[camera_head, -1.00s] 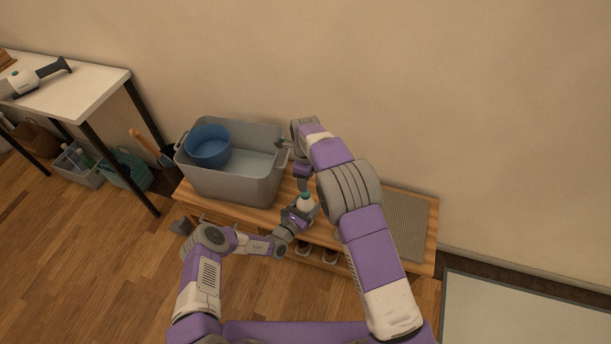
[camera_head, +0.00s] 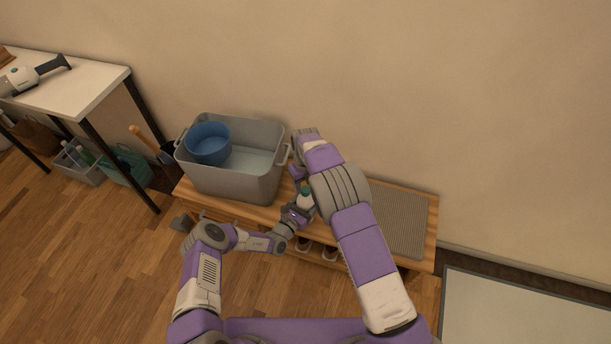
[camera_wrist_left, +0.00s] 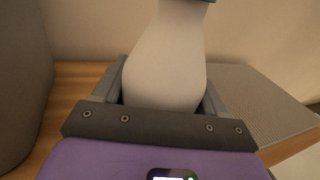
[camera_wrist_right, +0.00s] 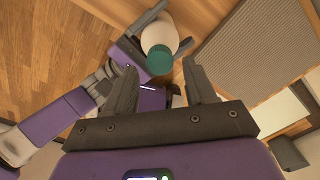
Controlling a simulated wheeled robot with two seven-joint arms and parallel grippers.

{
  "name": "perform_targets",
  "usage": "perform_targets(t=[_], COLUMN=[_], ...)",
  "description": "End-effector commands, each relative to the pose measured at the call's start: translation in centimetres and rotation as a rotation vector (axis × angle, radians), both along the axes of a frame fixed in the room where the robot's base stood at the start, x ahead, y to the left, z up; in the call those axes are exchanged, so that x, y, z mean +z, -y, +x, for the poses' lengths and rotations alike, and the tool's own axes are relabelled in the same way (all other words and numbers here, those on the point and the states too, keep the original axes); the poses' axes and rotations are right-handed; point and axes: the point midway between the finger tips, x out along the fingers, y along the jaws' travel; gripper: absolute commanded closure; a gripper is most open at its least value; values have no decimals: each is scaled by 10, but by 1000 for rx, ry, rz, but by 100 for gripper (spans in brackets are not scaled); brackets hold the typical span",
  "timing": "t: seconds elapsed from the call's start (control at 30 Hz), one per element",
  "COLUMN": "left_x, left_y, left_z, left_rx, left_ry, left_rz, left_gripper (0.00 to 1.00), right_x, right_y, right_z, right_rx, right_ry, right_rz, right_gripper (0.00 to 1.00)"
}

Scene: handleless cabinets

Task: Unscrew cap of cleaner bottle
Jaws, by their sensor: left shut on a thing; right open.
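The cleaner bottle (camera_head: 306,201) is white with a teal-green cap (camera_head: 305,190) and stands upright at the bench, right of the grey tub. My left gripper (camera_head: 303,213) is shut on the bottle's body; in the left wrist view the white body (camera_wrist_left: 166,70) sits between both fingers, with the cap almost wholly out of frame. My right gripper (camera_wrist_right: 155,84) is open above the bottle. In the right wrist view the green cap (camera_wrist_right: 160,60) shows just beyond the fingertips, roughly between them. In the head view my right arm hides most of the right gripper's fingers.
A grey tub (camera_head: 235,182) holding a blue basin (camera_head: 208,145) stands on the wooden bench (camera_head: 262,213) left of the bottle. A ribbed grey mat (camera_head: 402,222) lies on the bench's right. A wall rises behind. A white table (camera_head: 85,95) stands at the far left.

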Motion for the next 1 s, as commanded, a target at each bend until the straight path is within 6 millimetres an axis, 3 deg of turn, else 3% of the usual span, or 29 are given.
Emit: perform_targets(t=[0.2, 0.53, 0.9, 1.0], left_x=[0, 0, 0, 0], left_y=[0, 0, 0, 0], left_z=[0, 0, 0, 0], left_rx=[0, 0, 0, 0], left_ry=[1, 0, 1, 1], left_rz=[-1, 0, -1, -1], left_gripper=[100, 100, 100, 100], right_x=[-22, -25, -24, -24], right_y=[0, 0, 0, 0], right_z=[0, 1, 0, 0], right_rx=[1, 1, 1, 13], right_ry=[1, 2, 2, 2], right_rz=[0, 0, 1, 1], right_gripper=[45, 45, 100, 100])
